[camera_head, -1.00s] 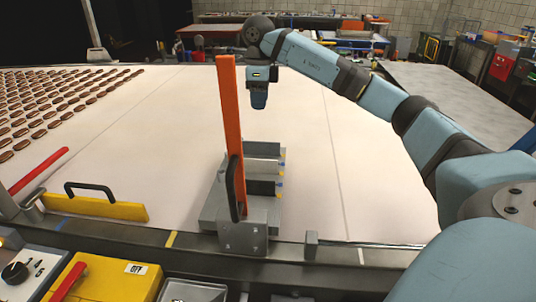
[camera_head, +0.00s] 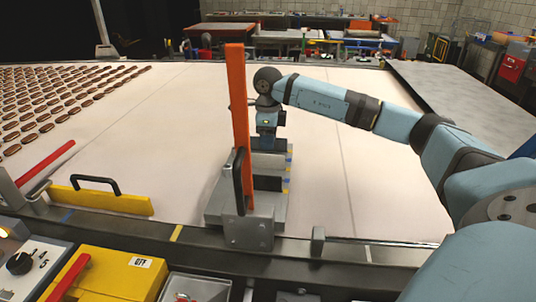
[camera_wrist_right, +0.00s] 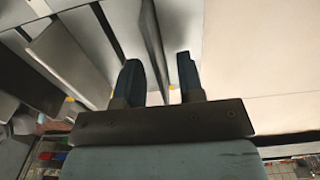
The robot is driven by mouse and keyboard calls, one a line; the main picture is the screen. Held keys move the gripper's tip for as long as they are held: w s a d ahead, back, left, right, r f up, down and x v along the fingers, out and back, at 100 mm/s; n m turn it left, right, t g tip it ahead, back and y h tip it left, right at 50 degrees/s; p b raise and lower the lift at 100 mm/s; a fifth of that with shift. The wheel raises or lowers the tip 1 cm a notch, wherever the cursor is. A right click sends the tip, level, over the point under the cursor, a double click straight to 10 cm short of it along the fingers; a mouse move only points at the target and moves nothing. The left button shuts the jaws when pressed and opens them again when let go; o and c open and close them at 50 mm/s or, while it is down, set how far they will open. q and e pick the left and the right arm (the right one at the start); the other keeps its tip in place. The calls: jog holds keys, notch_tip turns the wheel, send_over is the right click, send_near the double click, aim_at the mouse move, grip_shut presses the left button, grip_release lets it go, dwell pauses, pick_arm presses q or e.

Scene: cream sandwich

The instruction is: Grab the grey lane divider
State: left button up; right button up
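Grey upright divider plates stand in a grey metal fixture (camera_head: 230,197) at the near edge of the white belt. My right gripper (camera_head: 268,144) is down over the back of this fixture, behind the orange bar. In the right wrist view my right gripper (camera_wrist_right: 161,75) is open. A thin grey divider plate (camera_wrist_right: 151,35) runs between its two fingers, with a gap visible on the right side. Another broad grey plate (camera_wrist_right: 65,55) lies left of the fingers. In the head view the fingertips are partly hidden by the fixture. My left gripper is not in view.
A tall orange bar (camera_head: 238,95) with a black handle rises in front of the fixture. A yellow plate (camera_head: 100,201) with a black handle stands to the left. Several brown sandwiches (camera_head: 55,100) lie in rows at the far left. The white belt (camera_head: 330,190) right of the fixture is clear.

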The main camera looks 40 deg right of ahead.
jog(key=shift+f, duration=0.2)
jog(key=shift+c, duration=0.4)
grip_shut()
jog(key=shift+r, duration=0.2)
notch_tip(320, 180, up, 20)
jog(key=p, duration=0.3)
jog(key=shift+f, duration=0.15)
